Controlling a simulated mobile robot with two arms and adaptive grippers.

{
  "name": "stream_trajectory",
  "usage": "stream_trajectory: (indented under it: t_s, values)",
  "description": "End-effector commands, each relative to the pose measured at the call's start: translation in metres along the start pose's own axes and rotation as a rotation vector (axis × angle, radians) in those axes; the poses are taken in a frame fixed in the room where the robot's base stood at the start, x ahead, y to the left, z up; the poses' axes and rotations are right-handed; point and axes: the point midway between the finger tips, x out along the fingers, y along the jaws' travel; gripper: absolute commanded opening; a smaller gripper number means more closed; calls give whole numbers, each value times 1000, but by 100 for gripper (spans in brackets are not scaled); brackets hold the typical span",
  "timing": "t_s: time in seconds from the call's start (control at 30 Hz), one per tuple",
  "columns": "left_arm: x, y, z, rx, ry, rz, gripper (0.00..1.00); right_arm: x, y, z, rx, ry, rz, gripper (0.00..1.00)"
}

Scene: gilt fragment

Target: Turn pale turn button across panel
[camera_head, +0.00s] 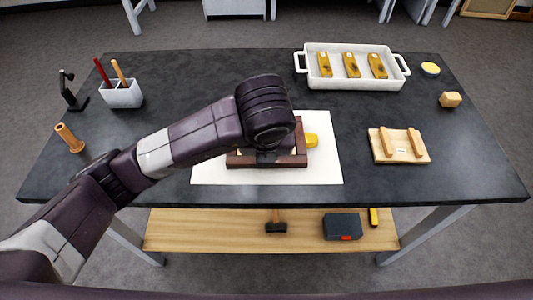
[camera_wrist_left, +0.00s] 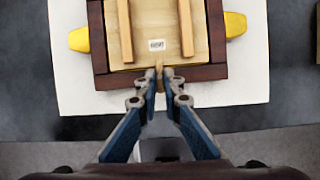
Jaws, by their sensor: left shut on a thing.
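A dark brown wooden frame (camera_wrist_left: 99,40) lies on a white sheet and holds a pale wood panel (camera_wrist_left: 147,18) with two raised battens and a small label. The frame (camera_head: 299,160) is partly covered by my left arm in the head view. The pale turn button (camera_wrist_left: 160,67) is at the middle of the frame's near rail, mostly hidden by fingertips; its exact angle is hard to tell. My left gripper (camera_wrist_left: 160,75) is shut on this button, its two blue fingers either side. My right gripper is not in view.
Yellow blocks (camera_wrist_left: 79,40) (camera_wrist_left: 235,25) sit on both sides of the frame. On the dark table (camera_head: 360,115) are a white tray (camera_head: 305,69) with several yellow pieces, a spare batten panel (camera_head: 400,155) at right, and a cup (camera_head: 121,96) of tools at left.

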Motion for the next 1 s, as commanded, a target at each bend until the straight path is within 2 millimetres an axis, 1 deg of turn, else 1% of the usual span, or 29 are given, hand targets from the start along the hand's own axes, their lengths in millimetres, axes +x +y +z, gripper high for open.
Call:
stream_trajectory:
  t_s: [0.27, 0.3, 0.43, 0.47, 0.77, 0.87, 1.0]
  values:
    - [-1, 0, 1, 0, -2, 0, 0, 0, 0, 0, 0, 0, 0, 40]
    - [0, 0, 1, 0, -2, 0, 9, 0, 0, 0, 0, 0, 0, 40]
    - [0, 0, 0, 0, -1, 0, 23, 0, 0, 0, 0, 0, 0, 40]
    - [0, 0, 0, 0, -1, 0, 25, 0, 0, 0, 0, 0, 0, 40]
    - [-1, 0, 1, 1, -1, 0, 25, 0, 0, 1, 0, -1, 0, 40]
    - [-6, 0, 1, 2, -3, -1, 25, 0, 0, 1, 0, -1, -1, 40]
    - [-20, 0, 3, 4, -8, -1, 25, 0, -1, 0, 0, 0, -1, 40]
